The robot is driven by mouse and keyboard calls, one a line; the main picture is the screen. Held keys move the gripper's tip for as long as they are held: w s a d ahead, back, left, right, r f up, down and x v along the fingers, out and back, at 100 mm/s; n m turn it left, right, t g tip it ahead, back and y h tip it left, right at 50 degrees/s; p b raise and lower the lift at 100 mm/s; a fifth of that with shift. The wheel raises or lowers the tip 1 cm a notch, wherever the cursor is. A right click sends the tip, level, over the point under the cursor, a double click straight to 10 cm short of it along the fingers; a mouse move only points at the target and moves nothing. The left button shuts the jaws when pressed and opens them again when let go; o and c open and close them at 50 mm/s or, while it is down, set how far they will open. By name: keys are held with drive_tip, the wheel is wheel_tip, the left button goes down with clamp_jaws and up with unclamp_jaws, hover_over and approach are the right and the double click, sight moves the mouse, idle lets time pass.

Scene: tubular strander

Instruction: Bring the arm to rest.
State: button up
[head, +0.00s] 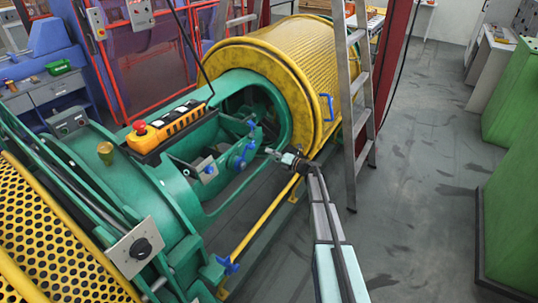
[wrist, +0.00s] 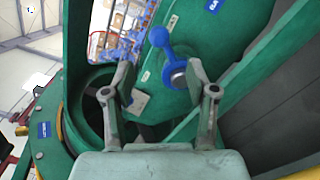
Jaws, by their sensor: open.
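My arm (head: 330,240) reaches up from the lower right of the head view to the green strander frame (head: 150,190). My gripper (head: 272,153) is at the opening in the frame, just right of a blue lever (head: 242,154). In the wrist view my gripper (wrist: 160,92) has its two fingers spread wide, with nothing between them. A blue lever with a round knob (wrist: 163,40) on a metal hub lies beyond and between the fingers on a green part. I cannot tell the exact gap to it.
A yellow perforated drum (head: 290,60) stands behind my gripper. A metal ladder (head: 358,100) leans close to the right of my arm. An orange control box with a red button (head: 165,130) sits on the frame. Grey floor (head: 430,150) is open at right, beside green cabinets (head: 512,200).

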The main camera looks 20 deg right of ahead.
idle(0.3)
drive_tip(key=s+a+f+n+g+h, duration=0.1)
drive_tip(key=s+a+f+n+g, duration=0.3)
drive_tip(key=s+f+n, duration=0.6)
drive_tip(key=s+a+f+n+g+h, duration=0.2)
drive_tip(key=s+a+f+n+g, duration=0.25)
drive_tip(key=s+n, duration=0.65)
drive_tip(key=s+a+f+n+g+h, duration=0.1)
drive_tip(key=s+a+f+n+g, duration=0.45)
drive_tip(key=s, duration=0.95)
drive_tip(key=s+f+n+g+h, duration=0.1)
drive_tip(key=s+n, duration=0.3)
drive_tip(key=s, duration=0.9)
drive_tip(key=s+f+n+g+h, duration=0.2)
drive_tip(key=s+n+g+h, duration=0.1)
drive_tip(key=s, duration=1.1)
drive_tip(key=s+f+n+g+h, duration=0.2)
drive_tip(key=s+n+h, duration=0.2)
drive_tip(key=s, duration=1)
drive_tip(key=n, duration=0.2)
drive_tip(key=shift+s+d+n, duration=0.25)
drive_tip(key=shift+d+n, duration=0.1)
